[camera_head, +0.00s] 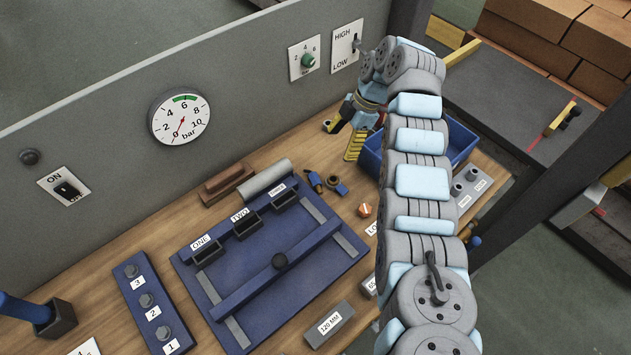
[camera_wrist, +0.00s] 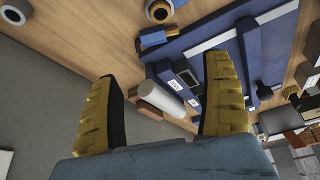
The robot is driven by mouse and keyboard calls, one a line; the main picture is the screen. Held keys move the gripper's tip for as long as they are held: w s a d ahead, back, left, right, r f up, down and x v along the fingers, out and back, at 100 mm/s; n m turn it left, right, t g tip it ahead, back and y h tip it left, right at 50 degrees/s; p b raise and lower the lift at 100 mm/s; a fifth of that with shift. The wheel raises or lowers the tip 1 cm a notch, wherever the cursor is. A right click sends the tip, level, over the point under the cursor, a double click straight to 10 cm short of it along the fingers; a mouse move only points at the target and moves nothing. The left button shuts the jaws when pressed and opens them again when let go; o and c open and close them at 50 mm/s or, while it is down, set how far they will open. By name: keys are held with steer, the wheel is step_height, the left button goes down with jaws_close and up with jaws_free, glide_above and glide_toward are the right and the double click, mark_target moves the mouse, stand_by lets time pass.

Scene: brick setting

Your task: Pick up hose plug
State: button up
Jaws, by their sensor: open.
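A small blue and orange piece, perhaps the hose plug (camera_head: 315,182), lies on the wooden bench beside a blue and orange ring fitting (camera_head: 337,185); I cannot tell for sure which one is the plug. In the wrist view the blue and orange piece (camera_wrist: 154,39) lies beyond my fingertips, with the ring fitting (camera_wrist: 160,9) at the top edge. My gripper (camera_head: 343,133) is above the far part of the bench, near the panel. In the wrist view its yellow-backed fingers stand wide apart (camera_wrist: 165,75) with nothing held between them.
A blue fixture board (camera_head: 260,285) with labelled slots fills mid-bench. A grey cylinder (camera_head: 266,177) and brown block (camera_head: 226,184) lie behind it. A blue bin (camera_head: 460,140) is right of my gripper, partly behind my arm. The grey panel (camera_head: 110,110) bounds the back.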

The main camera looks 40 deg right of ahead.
mark_target(320, 180)
steer(key=x, duration=1.6)
steer(key=shift+d, duration=0.1)
steer(key=shift+r, duration=0.1)
steer(key=shift+c, duration=0.3)
steer(key=c, duration=0.9)
